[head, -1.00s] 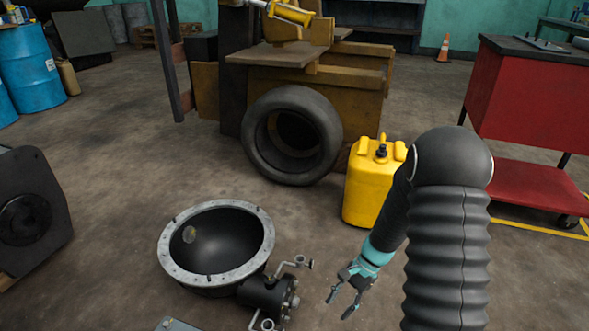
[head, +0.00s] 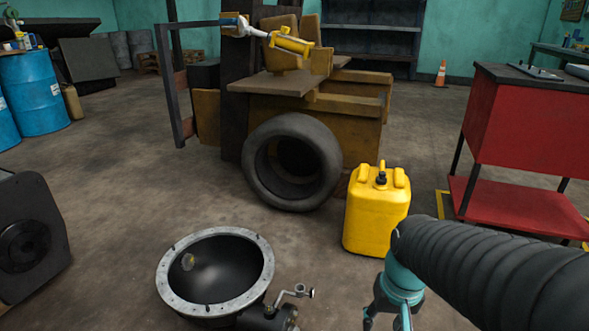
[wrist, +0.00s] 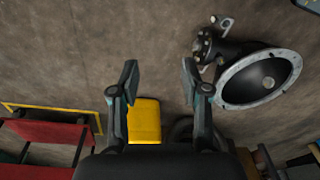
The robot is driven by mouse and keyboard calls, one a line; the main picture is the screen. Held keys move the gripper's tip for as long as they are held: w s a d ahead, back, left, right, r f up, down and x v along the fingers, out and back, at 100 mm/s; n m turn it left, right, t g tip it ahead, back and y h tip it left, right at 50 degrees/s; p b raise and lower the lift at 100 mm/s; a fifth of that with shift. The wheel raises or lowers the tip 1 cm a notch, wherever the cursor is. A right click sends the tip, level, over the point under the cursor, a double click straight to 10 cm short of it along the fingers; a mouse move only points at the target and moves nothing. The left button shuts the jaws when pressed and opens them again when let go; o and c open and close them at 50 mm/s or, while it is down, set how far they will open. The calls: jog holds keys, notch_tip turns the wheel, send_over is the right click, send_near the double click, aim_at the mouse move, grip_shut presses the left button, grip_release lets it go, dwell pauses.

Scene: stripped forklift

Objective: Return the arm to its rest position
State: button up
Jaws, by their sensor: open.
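My arm comes in from the right edge in the head view, its dark ribbed sleeve lying nearly level and its teal wrist pointing down. My gripper (head: 388,318) is at the bottom edge, partly cut off, in front of the yellow jerry can. In the wrist view my gripper (wrist: 158,88) has its two dark fingers wide apart with nothing between their tips. The yellow jerry can (wrist: 144,122) shows farther off beyond the fingers.
The yellow jerry can (head: 375,215) stands beside the tire (head: 256,165) of the stripped forklift (head: 225,115). A round metal housing (head: 166,282) with a dark fitting (head: 262,318) lies on the floor, left of my gripper. A red cart (head: 525,120) stands at right. Floor between is clear.

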jog(key=s+r+n+t, duration=0.1)
jog(key=s+r+t, duration=0.3)
jog(key=r, duration=0.5)
jog(key=shift+s+a+r+p, duration=0.3)
jog(key=shift+s+a+r, duration=0.1)
jog(key=shift+s, duration=0.25)
jog(key=shift+f, duration=0.1)
jog(key=shift+c, duration=0.5)
